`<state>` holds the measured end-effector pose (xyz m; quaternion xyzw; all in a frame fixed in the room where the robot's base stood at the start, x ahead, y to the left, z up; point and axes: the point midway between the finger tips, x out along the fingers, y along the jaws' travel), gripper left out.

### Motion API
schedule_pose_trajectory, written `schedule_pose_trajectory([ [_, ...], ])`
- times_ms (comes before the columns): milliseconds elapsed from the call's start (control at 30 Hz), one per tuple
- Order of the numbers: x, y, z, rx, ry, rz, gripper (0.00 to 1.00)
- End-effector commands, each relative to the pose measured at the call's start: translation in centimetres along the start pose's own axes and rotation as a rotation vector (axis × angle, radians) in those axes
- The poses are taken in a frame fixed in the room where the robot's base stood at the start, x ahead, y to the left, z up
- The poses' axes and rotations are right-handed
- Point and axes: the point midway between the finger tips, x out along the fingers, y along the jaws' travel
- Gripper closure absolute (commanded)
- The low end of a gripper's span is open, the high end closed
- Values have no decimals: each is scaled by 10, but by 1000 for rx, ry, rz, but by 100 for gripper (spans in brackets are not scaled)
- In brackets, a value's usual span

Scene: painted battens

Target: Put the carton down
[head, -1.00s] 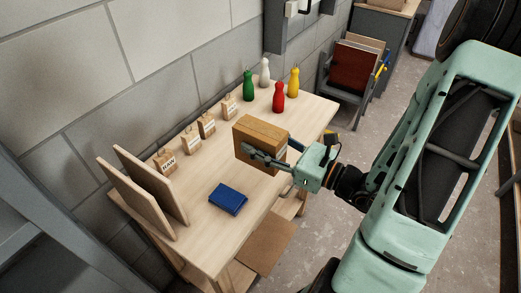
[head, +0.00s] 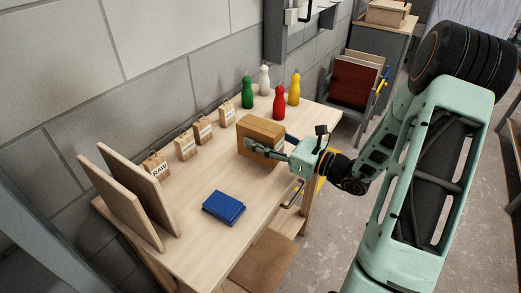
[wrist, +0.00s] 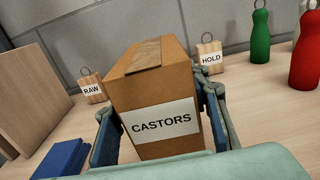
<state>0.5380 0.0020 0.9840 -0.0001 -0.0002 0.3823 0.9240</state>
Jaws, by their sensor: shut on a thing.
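The brown cardboard carton (head: 262,134) is upright at the front middle of the wooden table (head: 190,245). My gripper (head: 268,150) is shut on the carton, with one finger along each side; both fingers show in the wrist view (wrist: 160,125). The carton's base looks at or very near the tabletop; I cannot tell whether it touches, as its lower edge is partly hidden by my gripper.
A blue book-like block (head: 223,208) lies left of the carton. Wooden tags, including RAW (head: 157,167) and HOLD (wrist: 209,55), stand behind. Green (head: 247,91), white, red (head: 279,102) and yellow bottles stand at the back right. Two boards (head: 120,200) lean at the left.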

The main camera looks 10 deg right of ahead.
Motion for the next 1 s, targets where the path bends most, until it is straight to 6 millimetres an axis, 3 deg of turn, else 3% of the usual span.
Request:
schedule_pose_trajectory([
  [233, 2, -3, -33, 0, -2, 0, 93],
  [633, 2, -3, -36, 0, -2, 0, 93],
  [667, 2, -3, -36, 0, 0, 0, 54],
  [800, 2, -3, -36, 0, 0, 0, 40],
  [1000, 2, -3, -36, 0, 0, 0, 40],
])
